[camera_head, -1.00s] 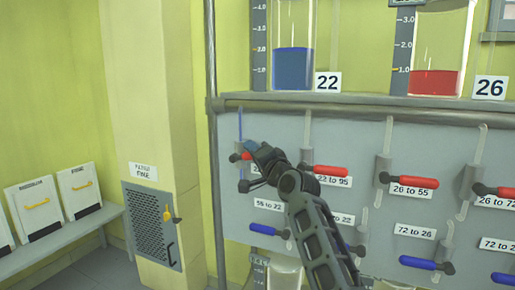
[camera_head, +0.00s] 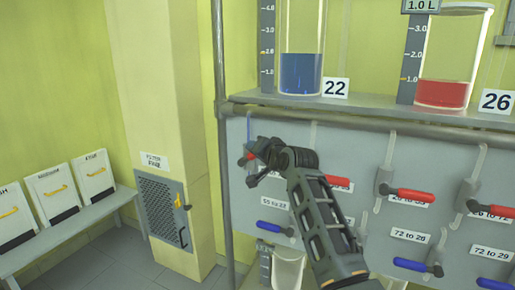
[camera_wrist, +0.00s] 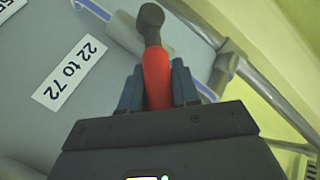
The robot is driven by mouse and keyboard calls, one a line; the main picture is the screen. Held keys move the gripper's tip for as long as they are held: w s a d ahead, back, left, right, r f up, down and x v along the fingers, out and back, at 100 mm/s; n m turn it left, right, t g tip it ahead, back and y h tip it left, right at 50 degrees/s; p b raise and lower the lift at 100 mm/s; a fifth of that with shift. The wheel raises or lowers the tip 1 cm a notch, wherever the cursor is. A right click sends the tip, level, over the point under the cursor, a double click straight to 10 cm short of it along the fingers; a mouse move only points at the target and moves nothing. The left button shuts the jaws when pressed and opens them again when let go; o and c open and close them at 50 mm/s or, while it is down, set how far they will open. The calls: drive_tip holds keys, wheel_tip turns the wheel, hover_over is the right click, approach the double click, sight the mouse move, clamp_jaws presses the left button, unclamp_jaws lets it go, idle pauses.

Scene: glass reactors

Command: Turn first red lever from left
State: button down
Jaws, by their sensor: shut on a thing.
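The first red lever from the left (camera_head: 246,158) is on the grey panel (camera_head: 362,153), mostly hidden behind my gripper (camera_head: 256,163). In the wrist view the red lever (camera_wrist: 156,66) lies between the two blue-grey fingers of my gripper (camera_wrist: 158,86), which is shut on it. The lever's dark round pivot end (camera_wrist: 150,18) sticks out beyond the fingertips. A white label reading "22 to 72" (camera_wrist: 72,76) is on the panel beside it.
My arm partly covers the second red lever (camera_head: 342,183). More red levers (camera_head: 415,195) are to the right, with blue levers (camera_head: 272,229) below. Glass cylinders of blue (camera_head: 301,72) and red liquid (camera_head: 442,93) stand above. A vertical pipe (camera_head: 221,150) runs left of the panel.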

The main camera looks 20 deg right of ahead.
drive_tip(key=c, duration=0.9)
unclamp_jaws()
drive_tip(key=b+v, duration=0.1)
drive_tip(key=v, duration=0.6)
drive_tip(key=shift+s, duration=0.4)
drive_tip(key=shift+c, duration=0.5)
